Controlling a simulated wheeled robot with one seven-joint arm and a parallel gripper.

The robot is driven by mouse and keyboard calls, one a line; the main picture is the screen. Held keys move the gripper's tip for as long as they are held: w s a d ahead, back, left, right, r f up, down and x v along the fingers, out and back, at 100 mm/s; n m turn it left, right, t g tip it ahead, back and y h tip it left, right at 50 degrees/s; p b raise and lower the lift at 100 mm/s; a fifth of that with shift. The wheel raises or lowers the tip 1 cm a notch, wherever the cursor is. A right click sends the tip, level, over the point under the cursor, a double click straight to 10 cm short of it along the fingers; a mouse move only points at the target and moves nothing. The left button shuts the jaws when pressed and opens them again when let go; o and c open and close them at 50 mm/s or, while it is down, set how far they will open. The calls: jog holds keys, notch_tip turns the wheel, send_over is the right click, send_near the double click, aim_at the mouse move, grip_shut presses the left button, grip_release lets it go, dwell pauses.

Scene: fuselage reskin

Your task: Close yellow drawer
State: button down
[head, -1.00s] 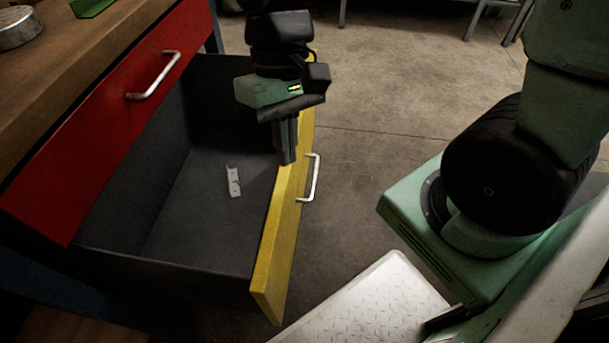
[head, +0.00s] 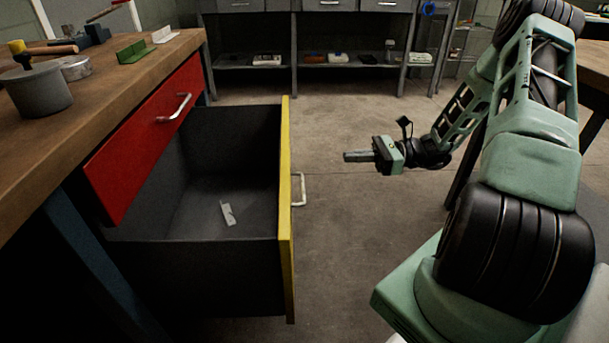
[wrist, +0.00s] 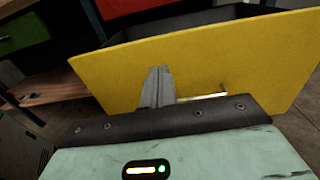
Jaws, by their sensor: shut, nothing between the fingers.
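The yellow drawer (head: 286,215) stands pulled far out of the wooden workbench, below a shut red drawer. Its inside is dark grey and holds a small light metal bracket (head: 228,213). Its silver handle (head: 299,189) is on the outer face of the yellow front. My gripper (head: 347,157) is to the right of the yellow front, apart from it, with its fingers pointing left toward it. In the wrist view, my gripper (wrist: 160,74) is shut and empty in front of the yellow face (wrist: 215,65), and the handle (wrist: 205,97) shows partly behind it.
The red drawer (head: 145,135) has a silver handle. The workbench top (head: 110,85) carries a grey pot (head: 40,90), a green bracket (head: 133,50) and tools. Grey shelving (head: 330,65) stands at the back.

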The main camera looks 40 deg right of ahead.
jog(key=b+x, duration=0.4)
jog(key=x, duration=0.9)
jog(key=shift+w+t, duration=0.2)
jog(key=shift+t, duration=0.1)
jog(key=shift+w+r, duration=0.1)
jog(key=p+x, duration=0.6)
jog(key=x, duration=2.3)
jog(key=shift+w, duration=0.15)
jog(key=shift+a+r, duration=0.15)
